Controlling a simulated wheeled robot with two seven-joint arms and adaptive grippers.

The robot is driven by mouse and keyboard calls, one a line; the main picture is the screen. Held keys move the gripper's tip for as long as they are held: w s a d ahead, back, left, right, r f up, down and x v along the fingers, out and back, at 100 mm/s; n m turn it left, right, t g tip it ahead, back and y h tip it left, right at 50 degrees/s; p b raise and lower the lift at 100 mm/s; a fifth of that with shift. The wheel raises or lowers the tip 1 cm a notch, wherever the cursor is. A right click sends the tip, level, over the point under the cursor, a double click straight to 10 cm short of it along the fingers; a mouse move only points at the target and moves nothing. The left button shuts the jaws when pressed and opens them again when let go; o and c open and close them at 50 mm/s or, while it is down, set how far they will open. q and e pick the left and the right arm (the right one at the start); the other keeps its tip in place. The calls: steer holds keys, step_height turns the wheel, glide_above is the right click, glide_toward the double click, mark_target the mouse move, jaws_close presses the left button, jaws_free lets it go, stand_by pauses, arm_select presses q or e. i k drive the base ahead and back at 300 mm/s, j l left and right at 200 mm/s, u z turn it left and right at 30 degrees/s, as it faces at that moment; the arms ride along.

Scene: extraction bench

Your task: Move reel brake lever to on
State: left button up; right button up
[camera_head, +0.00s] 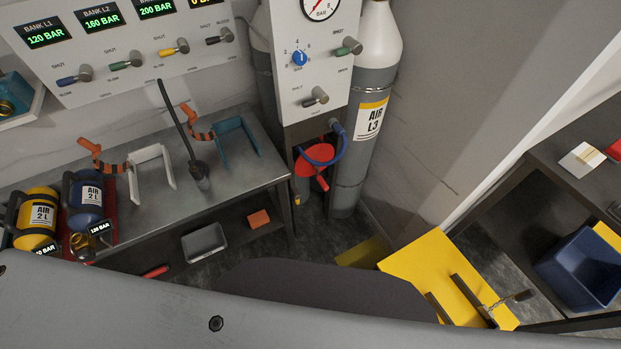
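No part marked as a reel brake lever can be made out. A red round piece with a blue hose (318,160) looped at it hangs below the gauge panel (310,90); whether it belongs to a reel I cannot tell. Neither of my grippers is in view. A large grey surface covers the bottom of the view and hides what lies below.
A grey bench (232,185) on the left carries a yellow cylinder (38,215), a blue cylinder (88,198) and clamp-like stands. A tall grey cylinder (372,150) stands beside the gauge panel. A shelf with a blue bin (582,270) is at right. Some dark floor shows between.

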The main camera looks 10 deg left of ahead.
mark_target(296, 195)
steer(key=k+z, duration=0.2)
steer(key=z, duration=0.15)
steer(key=k+z, duration=0.3)
steer(key=z, duration=0.35)
steer(key=k+l, duration=0.05)
